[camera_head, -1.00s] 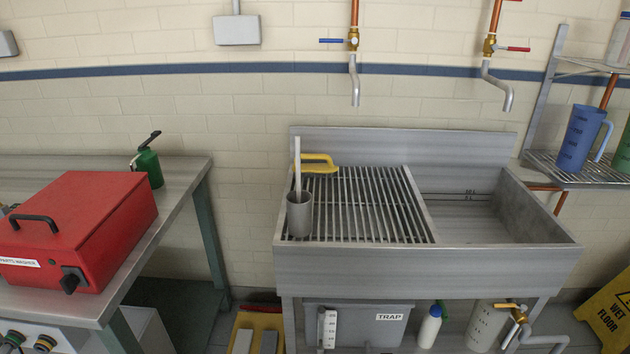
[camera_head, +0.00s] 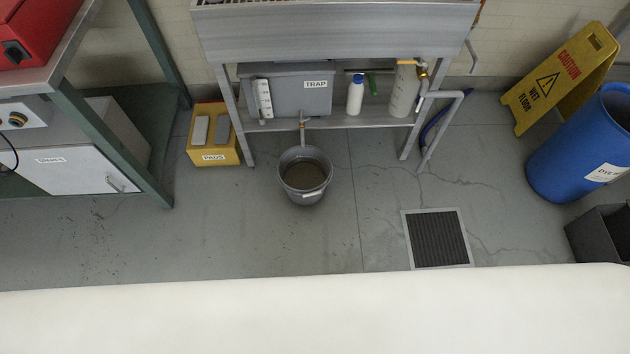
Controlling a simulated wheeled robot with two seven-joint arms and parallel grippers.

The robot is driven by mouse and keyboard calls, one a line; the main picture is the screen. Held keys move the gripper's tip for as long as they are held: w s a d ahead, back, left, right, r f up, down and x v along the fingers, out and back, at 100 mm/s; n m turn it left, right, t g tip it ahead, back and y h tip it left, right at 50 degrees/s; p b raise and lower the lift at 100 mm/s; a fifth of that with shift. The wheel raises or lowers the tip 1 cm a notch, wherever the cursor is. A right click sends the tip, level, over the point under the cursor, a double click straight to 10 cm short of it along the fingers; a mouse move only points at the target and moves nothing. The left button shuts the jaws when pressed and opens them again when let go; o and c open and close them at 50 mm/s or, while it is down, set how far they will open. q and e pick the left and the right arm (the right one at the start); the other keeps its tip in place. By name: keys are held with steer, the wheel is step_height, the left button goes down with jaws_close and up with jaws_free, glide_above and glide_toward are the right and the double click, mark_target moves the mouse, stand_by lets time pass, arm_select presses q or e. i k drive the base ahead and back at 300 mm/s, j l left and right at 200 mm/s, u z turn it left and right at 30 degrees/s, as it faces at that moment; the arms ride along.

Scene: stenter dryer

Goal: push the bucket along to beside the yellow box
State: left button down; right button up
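A grey bucket (camera_head: 304,190) with a white label stands upright on the floor in front of the sink stand, below a small brass tap on the trap box. It holds dark brown contents. The yellow box (camera_head: 213,153), labelled PADS, sits on the floor to the bucket's left, by the stand's left leg, with grey pads on top. A strip of bare floor lies between the bucket and the box. Neither of my grippers shows in the head view.
The grey trap box (camera_head: 290,95) and a white bottle (camera_head: 355,95) stand on the sink's low shelf. A floor grate (camera_head: 437,239) lies to the right. A blue drum (camera_head: 575,155) and a yellow wet-floor sign (camera_head: 562,78) stand at the right.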

mark_target(308, 168)
steer(key=z, duration=0.9)
steer(key=j+z, duration=0.85)
steer(key=j, duration=0.25)
steer(key=k+j+z, duration=0.1)
steer(key=j+z, duration=0.35)
steer(key=j, duration=0.1)
